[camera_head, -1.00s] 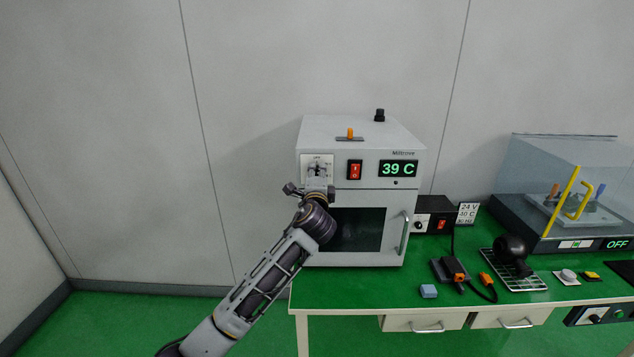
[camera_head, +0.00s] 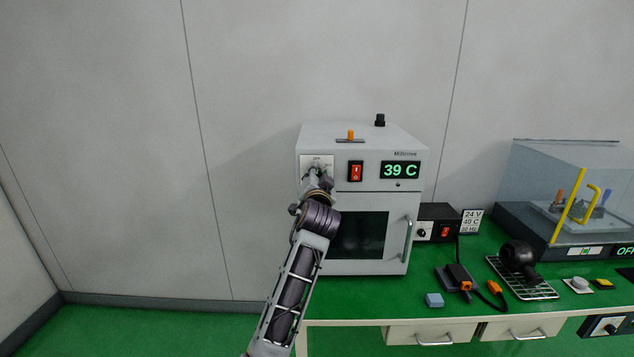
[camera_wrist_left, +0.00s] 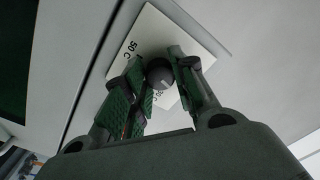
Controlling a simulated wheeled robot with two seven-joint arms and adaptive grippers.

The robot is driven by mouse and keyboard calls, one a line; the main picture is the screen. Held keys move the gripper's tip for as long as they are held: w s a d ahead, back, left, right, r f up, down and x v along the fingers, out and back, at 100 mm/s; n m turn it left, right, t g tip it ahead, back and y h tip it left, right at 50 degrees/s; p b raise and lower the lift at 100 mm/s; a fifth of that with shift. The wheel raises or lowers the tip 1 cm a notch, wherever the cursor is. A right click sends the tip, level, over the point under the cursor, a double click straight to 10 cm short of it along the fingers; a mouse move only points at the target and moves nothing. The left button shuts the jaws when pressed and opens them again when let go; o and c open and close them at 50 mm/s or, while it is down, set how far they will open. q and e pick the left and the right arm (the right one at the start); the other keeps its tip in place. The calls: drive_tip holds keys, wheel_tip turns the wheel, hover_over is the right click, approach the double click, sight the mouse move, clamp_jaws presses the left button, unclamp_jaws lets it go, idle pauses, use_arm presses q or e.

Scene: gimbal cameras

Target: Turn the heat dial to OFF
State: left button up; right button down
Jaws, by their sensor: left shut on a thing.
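The heat dial is a dark round knob (camera_wrist_left: 160,74) on a white label plate (camera_wrist_left: 185,45) at the upper left of the grey oven's (camera_head: 312,240) front. In the left wrist view "50 C" shows on the plate; in the head view "OFF" shows at the plate's top. My left gripper (camera_wrist_left: 160,85) is shut on the knob, a finger on each side. In the head view the left gripper (camera_head: 317,175) and wrist cover most of the dial, so its pointer cannot be read. My right gripper is not in view.
A red rocker switch (camera_head: 355,171) and a display reading 39 C (camera_head: 400,170) are right of the dial. The oven door has a vertical handle (camera_head: 407,240). A small control box (camera_head: 437,223) and tools lie on the green bench to the right.

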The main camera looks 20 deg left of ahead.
use_arm(q)
drive_tip(key=shift+f+n+b, duration=0.15)
drive_tip(key=shift+n+b, duration=0.2)
drive_tip(key=shift+n, duration=0.75)
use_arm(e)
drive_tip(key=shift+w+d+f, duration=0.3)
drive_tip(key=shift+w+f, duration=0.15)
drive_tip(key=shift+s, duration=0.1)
use_arm(q)
drive_tip(key=o, duration=1)
drive_tip(key=shift+o, duration=0.2)
wheel_tip(320, 180, up, 10)
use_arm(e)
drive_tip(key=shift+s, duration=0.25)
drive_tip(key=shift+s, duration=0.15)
